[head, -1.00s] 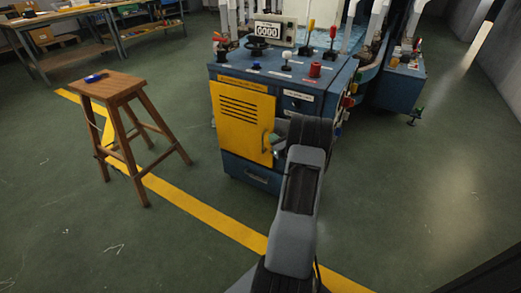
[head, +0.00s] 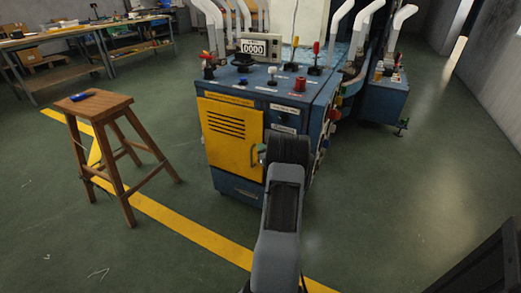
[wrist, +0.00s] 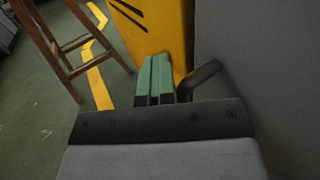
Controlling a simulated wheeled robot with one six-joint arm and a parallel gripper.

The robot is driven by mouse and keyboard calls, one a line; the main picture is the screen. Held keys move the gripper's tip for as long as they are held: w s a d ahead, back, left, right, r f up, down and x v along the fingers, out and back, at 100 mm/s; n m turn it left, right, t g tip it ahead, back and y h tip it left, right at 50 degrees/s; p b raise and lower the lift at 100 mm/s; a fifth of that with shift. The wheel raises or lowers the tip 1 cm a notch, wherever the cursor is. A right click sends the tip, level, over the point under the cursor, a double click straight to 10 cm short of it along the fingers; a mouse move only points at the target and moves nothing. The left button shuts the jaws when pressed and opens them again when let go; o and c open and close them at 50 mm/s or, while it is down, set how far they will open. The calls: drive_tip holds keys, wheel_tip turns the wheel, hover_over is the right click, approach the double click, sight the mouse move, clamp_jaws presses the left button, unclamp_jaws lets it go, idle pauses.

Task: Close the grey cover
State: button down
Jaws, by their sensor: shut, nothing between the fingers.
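I see no cover that is clearly grey in the head view. A yellow louvred door (head: 230,132) is on the front of the blue machine (head: 285,103), and it also shows in the wrist view (wrist: 170,28). I cannot tell whether it is fully shut. My gripper (head: 262,150) is at the door's right edge, partly hidden behind my arm. In the wrist view its green fingers (wrist: 155,80) are together and empty, in front of the yellow panel. A plain grey surface (wrist: 255,50) fills the right of that view. A dark bent bar (wrist: 205,74) is beside the fingers.
A wooden stool (head: 97,105) with a blue object (head: 82,96) on it stands left of the machine. A counter display (head: 253,47), knobs and levers are on the machine top. Workbenches (head: 85,35) stand at the back left. Green floor is free at the right.

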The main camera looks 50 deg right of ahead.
drive_tip(key=shift+d+r, duration=0.1)
drive_tip(key=s+a+p, duration=0.2)
drive_tip(key=s+a, duration=0.1)
drive_tip(key=a, duration=1)
drive_tip(key=shift+s+a+p, duration=0.25)
drive_tip(key=shift+a+p, duration=0.1)
drive_tip(key=shift+a, duration=0.05)
drive_tip(key=w+a+r+n+y+p, duration=0.4)
drive_tip(key=a+r+n+y+p, duration=0.4)
drive_tip(key=a+r, duration=0.5)
drive_tip(key=s+a+r+n+g+y+p, duration=0.2)
drive_tip(key=a+r+n+g+y+p, duration=0.15)
drive_tip(key=a+r+n, duration=0.35)
drive_tip(key=s+a+r+n+g+y+p, duration=0.25)
drive_tip(key=a+r+n+g+y, duration=0.2)
drive_tip(key=a, duration=0.45)
drive_tip(key=s+a+r+n+g+h+p, duration=0.3)
drive_tip(key=s+a+r+n+g+p, duration=0.4)
drive_tip(key=s+r+n+p, duration=0.3)
drive_tip(key=s+d+r+n+t+h+p, duration=0.1)
drive_tip(key=s+d+r+n+h+p, duration=0.2)
drive_tip(key=r+n+h+p, duration=0.4)
wheel_tip(320, 180, up, 4)
drive_tip(key=s+n, duration=0.1)
drive_tip(key=n, duration=0.2)
drive_tip(key=shift+s+f+h, duration=0.2)
drive_tip(key=shift+f+h, duration=0.05)
drive_tip(key=shift+h, duration=0.15)
